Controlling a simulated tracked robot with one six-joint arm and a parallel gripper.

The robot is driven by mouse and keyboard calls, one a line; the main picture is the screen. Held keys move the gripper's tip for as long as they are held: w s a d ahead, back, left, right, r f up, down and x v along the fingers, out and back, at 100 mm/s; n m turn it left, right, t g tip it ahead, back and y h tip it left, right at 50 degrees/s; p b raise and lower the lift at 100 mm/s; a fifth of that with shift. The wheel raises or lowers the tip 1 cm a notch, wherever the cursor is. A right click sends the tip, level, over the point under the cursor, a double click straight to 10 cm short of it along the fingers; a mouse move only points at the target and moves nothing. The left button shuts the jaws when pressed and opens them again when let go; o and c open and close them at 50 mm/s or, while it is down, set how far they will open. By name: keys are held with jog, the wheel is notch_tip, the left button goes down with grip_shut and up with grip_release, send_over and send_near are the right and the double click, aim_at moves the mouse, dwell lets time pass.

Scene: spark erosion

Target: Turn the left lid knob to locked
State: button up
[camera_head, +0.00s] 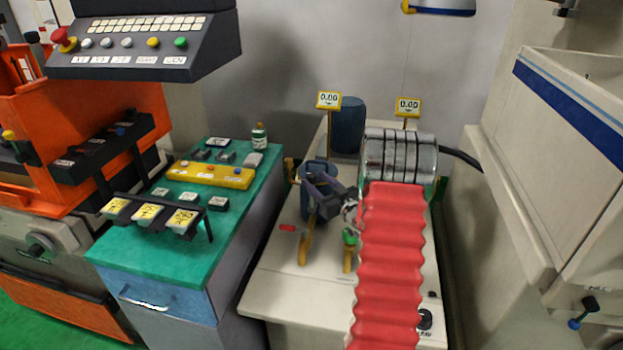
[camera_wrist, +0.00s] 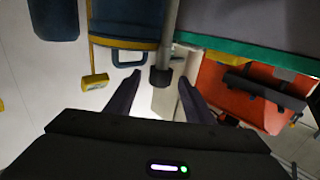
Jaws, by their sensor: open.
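My gripper (camera_head: 325,195) is a dark shape over the left part of a pale cabinet top (camera_head: 270,275) in the head view. In the wrist view its two dark fingers (camera_wrist: 158,90) are apart. A dark cylindrical end on a grey rod (camera_wrist: 161,78) shows between them; I cannot tell whether they touch it or whether it is the left lid knob. In the head view a red label (camera_head: 287,228) and yellow handles (camera_head: 305,248) show near my gripper. A black knob (camera_head: 425,318) sits at the cabinet's front right. My gripper and arm hide part of the top.
A green-topped bench (camera_head: 120,245) with a yellow button bar (camera_head: 210,174) stands to the left, beside an orange machine (camera_head: 110,110). A pale machine (camera_head: 560,160) stands close on the right. Two yellow "0.00" displays (camera_head: 329,100) rise at the back.

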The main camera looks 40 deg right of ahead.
aim_at(315, 180)
jog(key=shift+w+d, duration=0.2)
jog(key=shift+w, duration=1.6)
jog(key=shift+c, duration=0.3)
jog(key=c, duration=0.9)
jog(key=shift+a, duration=0.15)
jog(key=shift+c, duration=0.4)
